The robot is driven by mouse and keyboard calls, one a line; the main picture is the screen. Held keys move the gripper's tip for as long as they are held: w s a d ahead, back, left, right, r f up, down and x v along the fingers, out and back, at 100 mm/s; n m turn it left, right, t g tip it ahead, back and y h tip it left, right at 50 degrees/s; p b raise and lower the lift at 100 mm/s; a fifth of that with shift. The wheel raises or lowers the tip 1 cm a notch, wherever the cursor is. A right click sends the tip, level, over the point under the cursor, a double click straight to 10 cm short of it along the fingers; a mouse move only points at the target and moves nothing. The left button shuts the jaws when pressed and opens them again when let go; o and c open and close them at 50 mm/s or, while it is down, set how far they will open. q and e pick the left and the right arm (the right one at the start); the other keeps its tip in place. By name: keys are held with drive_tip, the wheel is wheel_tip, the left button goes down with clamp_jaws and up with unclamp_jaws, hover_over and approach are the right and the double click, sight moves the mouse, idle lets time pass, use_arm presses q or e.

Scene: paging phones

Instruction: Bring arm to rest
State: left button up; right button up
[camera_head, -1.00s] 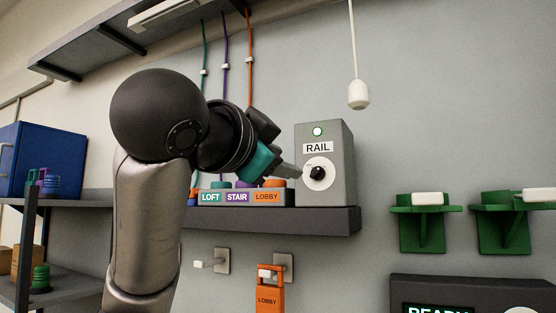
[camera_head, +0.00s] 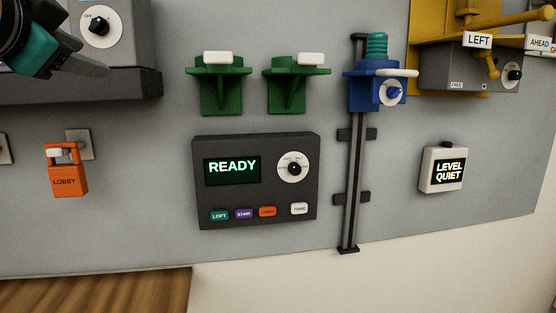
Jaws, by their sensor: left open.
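My left gripper (camera_head: 92,66) is at the upper left, with a teal section and a grey finger pointing right. It is open, with nothing seen in it. It appears in front of the shelf edge, below the black knob (camera_head: 98,23) of the grey box (camera_head: 132,40). The box's upper part is cut off by the frame. Most of my left arm is out of view. My right gripper is not in view.
An orange LOBBY tag (camera_head: 67,181) hangs below the dark shelf (camera_head: 130,86). Green brackets (camera_head: 220,88) stick out above the dark READY panel (camera_head: 256,205). A blue carriage (camera_head: 366,91) sits on a vertical rail. A yellow unit (camera_head: 428,30) is upper right.

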use_arm(q)
drive_tip(key=w+d+f+g+h, duration=0.1)
drive_tip(key=d+f+g, duration=0.15)
drive_tip(key=f, duration=0.95)
drive_tip(key=w+d+f+n+g+h, duration=0.1)
drive_tip(key=d+f+g, duration=0.15)
drive_tip(key=f, duration=0.95)
drive_tip(key=w+d+f+g+h, duration=0.1)
drive_tip(key=d+f, duration=0.2)
drive_tip(key=f, duration=1)
drive_tip(key=s+d+f+n+g, duration=0.2)
drive_tip(key=s+f+n+g, duration=0.35)
drive_tip(key=s+f, duration=1.8)
wheel_tip(320, 180, down, 25)
drive_tip(key=s+m+g+b, duration=0.2)
drive_tip(key=g+b, duration=0.1)
drive_tip(key=s+a+f+b, duration=0.3)
drive_tip(key=s+f, duration=1.2)
drive_tip(key=f, duration=0.1)
drive_tip(key=shift+f+g, duration=0.25)
drive_tip(key=shift+g, duration=0.2)
